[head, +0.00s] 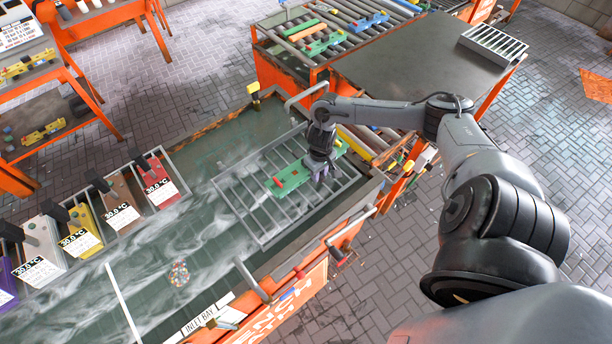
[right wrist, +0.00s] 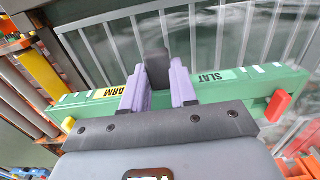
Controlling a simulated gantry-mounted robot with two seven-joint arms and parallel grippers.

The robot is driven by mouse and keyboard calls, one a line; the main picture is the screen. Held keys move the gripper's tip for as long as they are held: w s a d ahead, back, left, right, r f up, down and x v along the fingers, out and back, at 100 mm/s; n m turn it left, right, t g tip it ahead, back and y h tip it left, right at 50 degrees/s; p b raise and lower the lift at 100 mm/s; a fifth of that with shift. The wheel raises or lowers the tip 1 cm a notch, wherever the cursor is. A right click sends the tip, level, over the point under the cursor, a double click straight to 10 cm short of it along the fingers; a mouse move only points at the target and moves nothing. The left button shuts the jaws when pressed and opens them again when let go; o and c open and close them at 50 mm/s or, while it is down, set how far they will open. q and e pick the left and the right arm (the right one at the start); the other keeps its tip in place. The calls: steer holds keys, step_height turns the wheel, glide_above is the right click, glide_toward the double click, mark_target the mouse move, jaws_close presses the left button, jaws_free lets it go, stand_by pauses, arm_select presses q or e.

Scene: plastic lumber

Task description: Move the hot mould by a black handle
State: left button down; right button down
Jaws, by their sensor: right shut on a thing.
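The mould is a long green bar (head: 292,178) with red and yellow tabs, over the slatted metal rack in the wet trough. In the right wrist view the mould (right wrist: 240,85) carries "SLAT" and a yellow label whose visible letters read "ARM". Its black handle (right wrist: 157,68) stands between the purple fingers. My right gripper (head: 320,172) is shut on this handle; it also shows in the right wrist view (right wrist: 158,84). In the head view the handle is hidden by the gripper. I cannot tell whether the mould touches the rack. My left gripper is not in view.
Several coloured blocks with black handles and 30.0 °C labels, including a red one (head: 160,182), line the far left side.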

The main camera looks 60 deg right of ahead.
steer(key=w+a+r+n+p, duration=0.1)
steer(key=a+p, duration=0.4)
steer(key=a, duration=0.5)
steer(key=w+a+r+n+p, duration=0.2)
steer(key=a+r, duration=0.4)
steer(key=a, duration=0.4)
steer(key=w+a+r+n+p, duration=0.1)
steer(key=w+a+r+p, duration=0.3)
steer(key=a+p, duration=0.3)
steer(key=a, duration=0.3)
steer(key=shift+a+r+n+p, duration=0.15)
steer(key=shift+n+p, duration=0.15)
steer(key=shift+n, duration=0.1)
